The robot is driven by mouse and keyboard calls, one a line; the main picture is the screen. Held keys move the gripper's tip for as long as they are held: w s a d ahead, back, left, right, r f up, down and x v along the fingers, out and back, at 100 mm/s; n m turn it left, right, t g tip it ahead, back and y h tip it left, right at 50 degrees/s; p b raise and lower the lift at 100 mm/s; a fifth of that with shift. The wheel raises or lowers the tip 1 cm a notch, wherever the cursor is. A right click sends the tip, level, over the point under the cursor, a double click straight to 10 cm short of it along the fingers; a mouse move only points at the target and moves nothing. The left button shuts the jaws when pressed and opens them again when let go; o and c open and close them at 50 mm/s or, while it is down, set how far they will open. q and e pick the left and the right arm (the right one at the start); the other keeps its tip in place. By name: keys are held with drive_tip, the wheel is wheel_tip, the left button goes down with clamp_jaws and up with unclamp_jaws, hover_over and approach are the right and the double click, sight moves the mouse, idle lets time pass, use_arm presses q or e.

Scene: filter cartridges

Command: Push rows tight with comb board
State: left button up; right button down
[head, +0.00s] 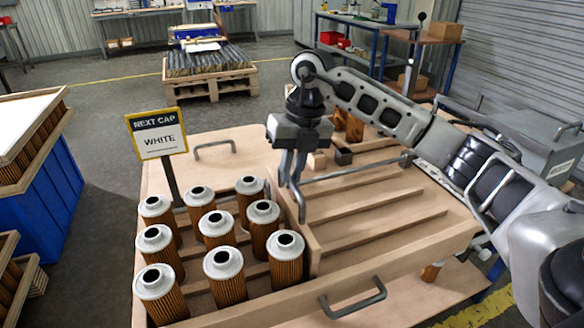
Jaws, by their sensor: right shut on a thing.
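Pleated brown filter cartridges with pale grey caps (222,264) stand upright in three rows at the left of the wooden tray table (250,314). Small gaps show between neighbours in the rows. The comb board (309,243) is an upright wooden plate across the rows, just right of the rightmost cartridges. The front-right cartridge (286,262) stands very close to it; I cannot tell whether they touch. My right gripper (294,198) points down and is shut on the board's top edge near its far end. The fingers partly hide that end. My left gripper is out of view.
Right of the board, the slatted channels (400,215) are empty. A sign (158,135) reading "NEXT CAP WHITE" stands at the back left. Metal handles (353,302) stick up at the front and back edges.

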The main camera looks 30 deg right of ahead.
use_arm(q)
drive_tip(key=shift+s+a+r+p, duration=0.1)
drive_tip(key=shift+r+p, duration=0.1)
drive_tip(key=shift+p, duration=0.75)
use_arm(e)
drive_tip(key=w+a, duration=0.2)
drive_tip(key=a, duration=0.7)
drive_tip(key=shift+w+a, duration=0.15)
drive_tip(key=c, duration=1.5)
unclamp_jaws()
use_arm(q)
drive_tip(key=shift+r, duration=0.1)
use_arm(e)
drive_tip(key=shift+o, duration=0.2)
drive_tip(key=d+r, duration=0.3)
drive_tip(key=r, duration=1.2)
drive_tip(key=shift+s+r, duration=0.4)
